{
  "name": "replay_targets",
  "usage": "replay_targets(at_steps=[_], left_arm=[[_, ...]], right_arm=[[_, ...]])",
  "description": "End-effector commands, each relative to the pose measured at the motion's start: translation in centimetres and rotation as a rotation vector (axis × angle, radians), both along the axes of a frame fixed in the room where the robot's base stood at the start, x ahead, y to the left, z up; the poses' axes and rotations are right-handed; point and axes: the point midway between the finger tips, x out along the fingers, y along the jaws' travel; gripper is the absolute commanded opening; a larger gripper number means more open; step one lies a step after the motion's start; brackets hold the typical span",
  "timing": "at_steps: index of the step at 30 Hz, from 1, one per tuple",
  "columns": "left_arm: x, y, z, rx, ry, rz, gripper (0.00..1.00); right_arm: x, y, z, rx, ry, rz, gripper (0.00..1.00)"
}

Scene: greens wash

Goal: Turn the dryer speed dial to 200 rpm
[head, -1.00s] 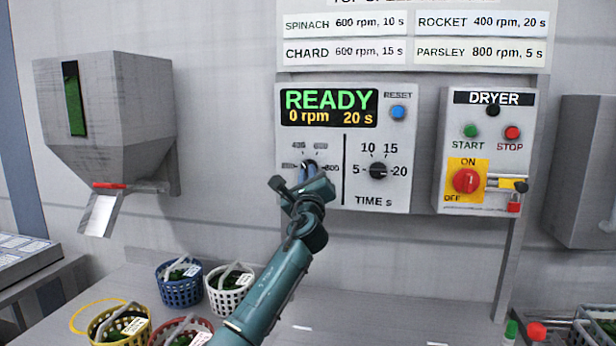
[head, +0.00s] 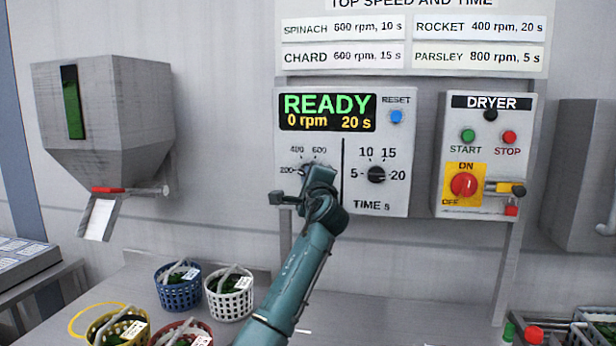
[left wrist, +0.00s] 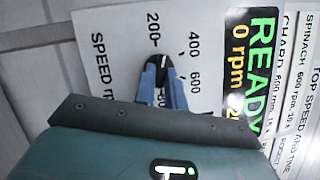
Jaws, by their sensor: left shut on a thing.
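The speed dial (left wrist: 165,62) is a dark knob with a white mark, on the white panel under the display. My left gripper (left wrist: 164,78) is shut on it, with a blue finger on each side. In the left wrist view the mark points roughly toward the 200 label (left wrist: 152,22); its exact angle is hard to tell. In the head view my left gripper (head: 318,178) hides the dial and the 800 label; 200, 400 and 600 show. The display (head: 327,111) reads READY, 0 rpm, 20 s. My right gripper is not in view.
The time dial (head: 376,174) is just right of my gripper, with the blue reset button (head: 396,117) above it. The dryer box (head: 487,155) with its red switch (head: 464,185) is further right. Several baskets stand below left, including a white one (head: 231,300).

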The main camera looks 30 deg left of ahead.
Motion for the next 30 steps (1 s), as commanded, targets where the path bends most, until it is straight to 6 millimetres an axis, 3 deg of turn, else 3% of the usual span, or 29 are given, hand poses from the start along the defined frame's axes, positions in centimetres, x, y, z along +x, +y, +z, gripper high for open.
replay_targets(at_steps=[12,30], left_arm=[[0.04,-0.11,0.36,-0.26,-0.065,-0.001,0.0],[0.02,-0.06,0.3,-0.334,-0.085,-0.001,0.0]], right_arm=[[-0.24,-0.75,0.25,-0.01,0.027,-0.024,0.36],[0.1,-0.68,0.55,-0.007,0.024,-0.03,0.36]])
